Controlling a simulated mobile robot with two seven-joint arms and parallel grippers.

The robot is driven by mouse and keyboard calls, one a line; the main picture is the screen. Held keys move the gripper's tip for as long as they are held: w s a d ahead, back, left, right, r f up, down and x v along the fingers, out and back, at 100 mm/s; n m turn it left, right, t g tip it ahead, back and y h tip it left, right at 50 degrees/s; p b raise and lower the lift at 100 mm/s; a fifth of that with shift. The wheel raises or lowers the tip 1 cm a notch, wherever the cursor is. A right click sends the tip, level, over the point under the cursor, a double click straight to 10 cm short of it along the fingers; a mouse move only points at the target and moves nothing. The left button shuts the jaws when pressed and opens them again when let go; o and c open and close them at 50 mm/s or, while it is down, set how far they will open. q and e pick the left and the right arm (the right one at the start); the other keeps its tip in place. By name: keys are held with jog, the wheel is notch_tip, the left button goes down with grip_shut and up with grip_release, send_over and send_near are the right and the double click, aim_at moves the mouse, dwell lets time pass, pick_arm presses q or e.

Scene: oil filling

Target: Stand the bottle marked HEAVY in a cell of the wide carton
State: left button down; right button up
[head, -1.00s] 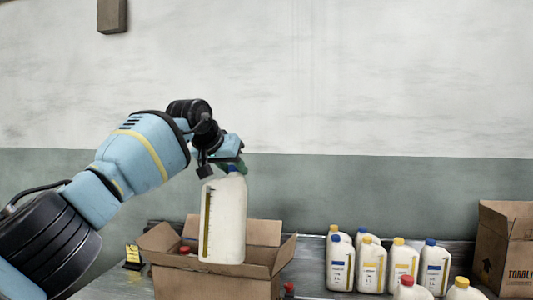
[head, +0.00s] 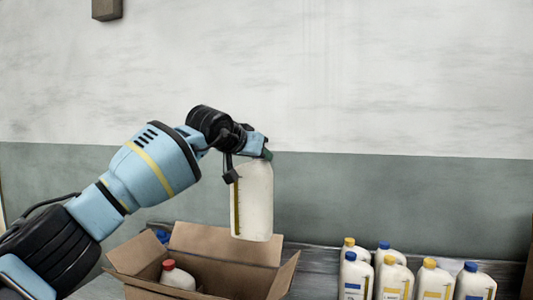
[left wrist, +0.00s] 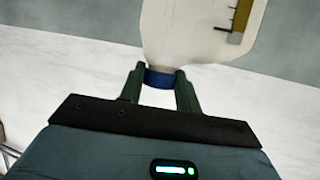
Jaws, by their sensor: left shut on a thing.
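A white bottle (head: 254,203) with a yellow side strip hangs upright from my left gripper (head: 259,156), above the open brown carton (head: 230,245). In the left wrist view my left gripper (left wrist: 161,85) is shut on the blue cap (left wrist: 160,78) of this bottle (left wrist: 195,35). The bottle's base is over the carton's back right part, and I cannot tell its exact height above the flaps. No HEAVY marking can be read. A red-capped bottle (head: 177,276) stands in the carton's left part. The cells are hidden. My right gripper is not in view.
Several white bottles with yellow caps (head: 396,275) and blue caps (head: 470,285) stand at the right. A blue cap (head: 162,236) shows behind the carton's left flap. Bare table (head: 315,265) lies between carton and bottles.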

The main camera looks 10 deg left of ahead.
aim_at(255, 187)
pick_arm(q)
jog(key=shift+s+r, duration=0.15)
jog(key=shift+r, duration=0.15)
jog(key=shift+s+f, duration=0.1)
jog(key=shift+f, duration=0.3)
notch_tip(255, 187, down, 6)
jog(key=shift+f, duration=0.2)
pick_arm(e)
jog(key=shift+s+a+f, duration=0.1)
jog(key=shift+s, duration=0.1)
pick_arm(q)
jog(key=shift+d+f, duration=0.1)
jog(key=shift+f, duration=0.95)
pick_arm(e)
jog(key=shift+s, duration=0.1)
